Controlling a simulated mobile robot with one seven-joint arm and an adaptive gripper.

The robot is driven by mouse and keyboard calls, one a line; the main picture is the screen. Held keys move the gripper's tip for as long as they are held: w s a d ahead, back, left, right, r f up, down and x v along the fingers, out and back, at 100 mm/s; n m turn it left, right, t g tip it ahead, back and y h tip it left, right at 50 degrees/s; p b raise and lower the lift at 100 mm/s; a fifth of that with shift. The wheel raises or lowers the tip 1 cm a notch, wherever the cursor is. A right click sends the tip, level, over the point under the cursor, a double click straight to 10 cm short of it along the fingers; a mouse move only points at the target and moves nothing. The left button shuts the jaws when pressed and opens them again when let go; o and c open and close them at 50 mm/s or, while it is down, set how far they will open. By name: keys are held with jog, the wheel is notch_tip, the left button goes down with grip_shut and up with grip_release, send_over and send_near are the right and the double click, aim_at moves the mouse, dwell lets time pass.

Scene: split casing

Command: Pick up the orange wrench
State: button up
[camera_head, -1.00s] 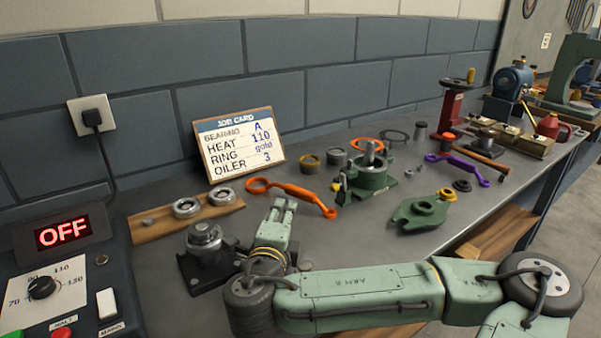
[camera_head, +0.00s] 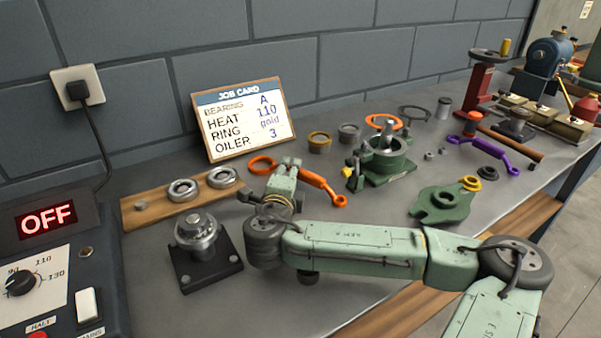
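The fingertips point away from the camera. I cannot tell whether the fingers touch the wrench or how far apart they are.
A wooden board with two bearings (camera_head: 183,190) lies to the left, with a black-based metal fixture (camera_head: 201,246) in front. The job card (camera_head: 240,120) leans behind. A green housing (camera_head: 383,158), rings and a purple wrench (camera_head: 485,148) stand to the right.

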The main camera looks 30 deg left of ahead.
jog(key=shift+w, duration=0.1)
grip_shut()
dwell(0.3)
